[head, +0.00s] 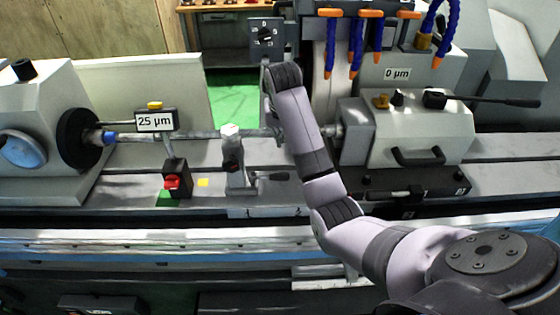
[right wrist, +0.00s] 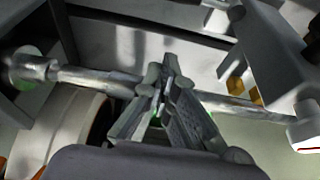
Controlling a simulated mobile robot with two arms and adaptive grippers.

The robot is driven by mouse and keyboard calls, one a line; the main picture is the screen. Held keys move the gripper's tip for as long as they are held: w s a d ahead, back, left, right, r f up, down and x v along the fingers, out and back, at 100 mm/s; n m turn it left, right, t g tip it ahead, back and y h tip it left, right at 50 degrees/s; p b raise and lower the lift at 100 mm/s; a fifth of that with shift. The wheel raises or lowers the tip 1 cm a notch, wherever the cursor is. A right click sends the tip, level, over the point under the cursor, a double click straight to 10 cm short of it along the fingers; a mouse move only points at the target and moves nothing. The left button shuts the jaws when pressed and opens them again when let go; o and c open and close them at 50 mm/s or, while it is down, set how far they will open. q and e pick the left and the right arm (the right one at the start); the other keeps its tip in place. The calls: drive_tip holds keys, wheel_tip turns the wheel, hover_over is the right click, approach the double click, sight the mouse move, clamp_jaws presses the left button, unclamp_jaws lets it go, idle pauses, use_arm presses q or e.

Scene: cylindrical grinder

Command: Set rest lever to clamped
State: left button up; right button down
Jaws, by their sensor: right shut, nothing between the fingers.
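The rest lever (head: 270,176), a short lever with a dark handle, sticks out to the right from the low part of the grey work rest (head: 238,165) in the head view. The rest stands under the horizontal shaft (head: 200,135). My right gripper (right wrist: 160,82) is shut and empty in the right wrist view, its fingers over or close to the shaft (right wrist: 95,82); contact cannot be told. In the head view my right arm partly hides this gripper, which is above and apart from the lever. I cannot make out the lever in the wrist view. My left gripper is not in view.
A gauge box reading 25 µm (head: 155,121) and a red-knobbed block (head: 174,182) stand left of the rest. The tailstock (head: 420,135) is on the right. Blue hoses with orange nozzles (head: 355,45) hang at the back.

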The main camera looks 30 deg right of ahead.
sight(270, 177)
drive_tip(key=p+x, duration=0.3)
drive_tip(key=x, duration=0.7)
drive_tip(key=shift+r, duration=0.1)
drive_tip(key=shift+s+a+p, duration=0.35)
drive_tip(key=shift+s+p, duration=0.2)
drive_tip(key=shift+p, duration=0.05)
drive_tip(key=shift+s+a+p, duration=0.35)
drive_tip(key=shift+s+p, duration=0.2)
drive_tip(key=shift+p, duration=0.05)
drive_tip(key=shift+s+a+p, duration=0.3)
drive_tip(key=shift+s+a, duration=0.05)
drive_tip(key=shift+s, duration=0.25)
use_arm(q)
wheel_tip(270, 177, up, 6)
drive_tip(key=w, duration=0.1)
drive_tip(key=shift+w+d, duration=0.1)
use_arm(e)
drive_tip(key=shift+w, duration=0.1)
